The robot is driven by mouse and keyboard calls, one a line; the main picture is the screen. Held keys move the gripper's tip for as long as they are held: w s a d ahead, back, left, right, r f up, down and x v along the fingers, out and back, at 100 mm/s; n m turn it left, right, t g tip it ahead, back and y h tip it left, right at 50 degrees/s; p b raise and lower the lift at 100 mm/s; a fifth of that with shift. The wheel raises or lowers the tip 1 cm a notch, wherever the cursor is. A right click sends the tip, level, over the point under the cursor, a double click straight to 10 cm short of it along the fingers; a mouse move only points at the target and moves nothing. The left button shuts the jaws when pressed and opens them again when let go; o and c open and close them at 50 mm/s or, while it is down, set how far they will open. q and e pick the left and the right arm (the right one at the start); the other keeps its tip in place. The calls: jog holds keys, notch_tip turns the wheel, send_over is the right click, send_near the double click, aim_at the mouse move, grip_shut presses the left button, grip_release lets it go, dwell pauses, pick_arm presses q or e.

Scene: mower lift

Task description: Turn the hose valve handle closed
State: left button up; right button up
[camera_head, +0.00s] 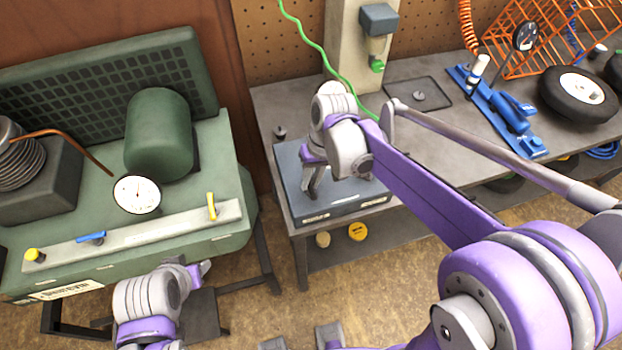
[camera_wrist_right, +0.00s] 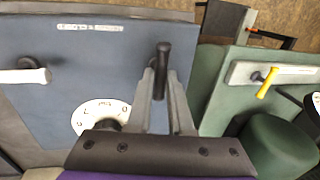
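A dark blue-grey box (camera_head: 350,203) stands on the left end of the workbench. In the right wrist view its panel (camera_wrist_right: 95,60) carries a black lever handle (camera_wrist_right: 161,62), a white-gripped lever (camera_wrist_right: 25,76) and a white dial (camera_wrist_right: 100,115). My right gripper (camera_head: 311,190) reaches down to this panel. In its wrist view the right fingers (camera_wrist_right: 162,85) lie on either side of the black handle; whether they press on it is unclear. Which lever is the hose valve is not marked legibly. My left gripper (camera_head: 203,270) hangs before the green machine, its finger gap unclear.
The green machine (camera_head: 215,140) at left carries a gauge (camera_head: 137,194), a blue lever (camera_head: 90,237) and a yellow lever (camera_head: 211,206). The workbench (camera_head: 415,150) holds a blue tool (camera_head: 500,105), a wheel (camera_head: 580,95) and an orange rack (camera_head: 545,40). A green hose (camera_head: 322,52) hangs behind.

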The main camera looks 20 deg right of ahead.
grip_shut()
jog(key=shift+m, duration=0.3)
jog(key=m, duration=0.3)
jog(key=shift+s+d+t+b, duration=0.1)
jog(key=shift+s+t+b, duration=0.05)
jog(key=shift+t+b, duration=0.15)
jog(key=m, duration=0.5)
jog(key=shift+t+h, duration=0.3)
jog(key=shift+t, duration=0.1)
jog(key=m, duration=0.4)
jog(key=shift+s+t+h+b, duration=0.2)
jog(key=shift+t+h+b, duration=0.1)
jog(key=m, duration=0.5)
jog(key=shift+s+h, duration=0.15)
jog(key=shift+h, duration=0.25)
jog(key=shift+m, duration=0.3)
jog(key=o, duration=0.6)
grip_release()
jog(key=shift+o, duration=0.2)
jog(key=shift+r, duration=0.1)
